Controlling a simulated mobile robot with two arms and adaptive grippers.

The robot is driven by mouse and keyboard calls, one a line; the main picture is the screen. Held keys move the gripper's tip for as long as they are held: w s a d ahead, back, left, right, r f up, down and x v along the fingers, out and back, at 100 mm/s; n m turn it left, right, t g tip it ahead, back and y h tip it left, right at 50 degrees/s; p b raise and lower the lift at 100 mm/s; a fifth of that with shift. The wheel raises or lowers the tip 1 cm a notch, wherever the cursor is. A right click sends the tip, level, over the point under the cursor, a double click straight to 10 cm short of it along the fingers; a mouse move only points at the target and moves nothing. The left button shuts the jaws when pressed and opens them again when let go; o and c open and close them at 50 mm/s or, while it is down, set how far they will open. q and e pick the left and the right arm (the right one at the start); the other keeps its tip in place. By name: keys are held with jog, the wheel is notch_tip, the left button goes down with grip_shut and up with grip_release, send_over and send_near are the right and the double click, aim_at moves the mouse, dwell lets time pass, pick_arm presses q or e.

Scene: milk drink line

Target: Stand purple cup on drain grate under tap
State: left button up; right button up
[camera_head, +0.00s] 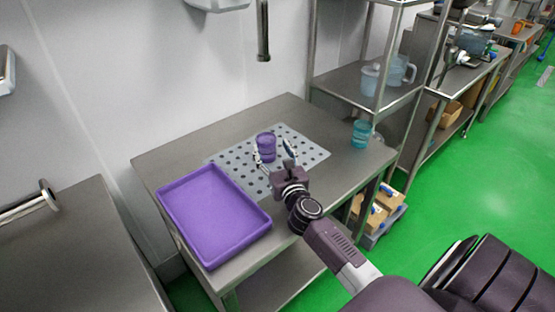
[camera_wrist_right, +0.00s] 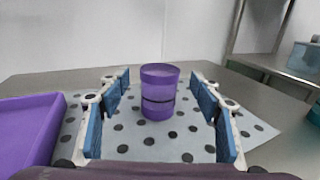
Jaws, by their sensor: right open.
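The purple cup (camera_head: 266,146) stands upright on the drain grate (camera_head: 312,153), a pale plate with dark holes set on the steel table. The tap (camera_head: 263,30) hangs from the wall above and behind the grate. My right gripper (camera_head: 273,158) is open just in front of the cup. In the right wrist view the cup (camera_wrist_right: 158,92) stands upright beyond the open blue-padded fingers (camera_wrist_right: 160,125), centred between them, with no finger seen touching it. A dark band runs round its middle. My left gripper is not in view.
A purple tray (camera_head: 213,217) lies left of the grate. A teal cup (camera_head: 361,133) stands at the table's right end. A steel rack (camera_head: 345,77) with clear jugs stands behind on the right. Boxes sit low beside the table.

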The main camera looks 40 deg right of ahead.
jog(key=v, duration=0.5)
jog(key=shift+s+a, duration=0.1)
jog(key=shift+s, duration=0.2)
